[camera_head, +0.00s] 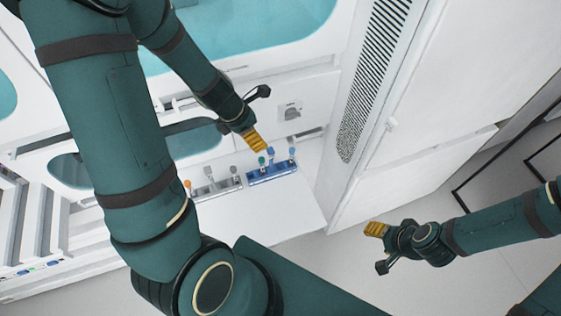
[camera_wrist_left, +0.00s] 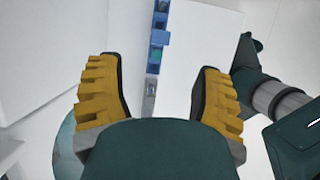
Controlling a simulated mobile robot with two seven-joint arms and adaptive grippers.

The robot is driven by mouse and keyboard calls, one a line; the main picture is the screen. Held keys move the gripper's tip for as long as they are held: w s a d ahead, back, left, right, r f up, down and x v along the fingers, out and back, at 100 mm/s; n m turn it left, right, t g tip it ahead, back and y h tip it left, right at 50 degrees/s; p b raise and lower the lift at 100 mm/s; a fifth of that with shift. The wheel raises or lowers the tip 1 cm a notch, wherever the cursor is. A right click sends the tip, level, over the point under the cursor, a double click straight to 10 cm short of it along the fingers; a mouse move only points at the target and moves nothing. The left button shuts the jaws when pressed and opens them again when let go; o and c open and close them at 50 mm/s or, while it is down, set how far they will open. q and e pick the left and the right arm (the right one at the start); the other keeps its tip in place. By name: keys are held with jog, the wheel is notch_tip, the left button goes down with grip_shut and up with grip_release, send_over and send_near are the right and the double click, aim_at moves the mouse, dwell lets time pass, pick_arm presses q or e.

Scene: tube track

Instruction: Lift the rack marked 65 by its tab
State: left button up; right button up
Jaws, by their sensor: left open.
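A blue rack (camera_head: 272,174) with several capped tubes stands on a white surface. A grey rack (camera_head: 218,188) with several tubes stands just left of it. No number 65 is readable on either, and I cannot make out a tab. My left gripper (camera_head: 256,140) is above and behind the blue rack, apart from it. In the left wrist view, its yellow fingers (camera_wrist_left: 158,88) are spread wide and empty. The blue rack (camera_wrist_left: 154,67) and part of the grey rack (camera_wrist_left: 149,104) show beyond the gap between them. My right gripper (camera_head: 377,229) hangs over the floor, far from both racks.
The white tray-like surface (camera_head: 275,215) is bare in front of the racks. A white cabinet panel with a round-cornered fitting (camera_head: 290,110) rises behind them. A tall white unit with a dark vent (camera_head: 375,80) stands to the right.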

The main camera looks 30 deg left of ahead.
aim_at(270, 150)
pick_arm(q)
jog(key=b+x, duration=0.2)
jog(key=x, duration=0.1)
jog(key=b+x, duration=0.2)
jog(key=x, duration=0.2)
jog(key=shift+s+f, duration=0.15)
jog(key=shift+f, duration=0.2)
jog(key=b+x, duration=0.2)
jog(key=x, duration=0.3)
jog(key=shift+a+b, duration=0.1)
jog(key=shift+b, duration=0.25)
jog(key=shift+f, duration=0.25)
jog(key=shift+r, duration=0.1)
grip_shut()
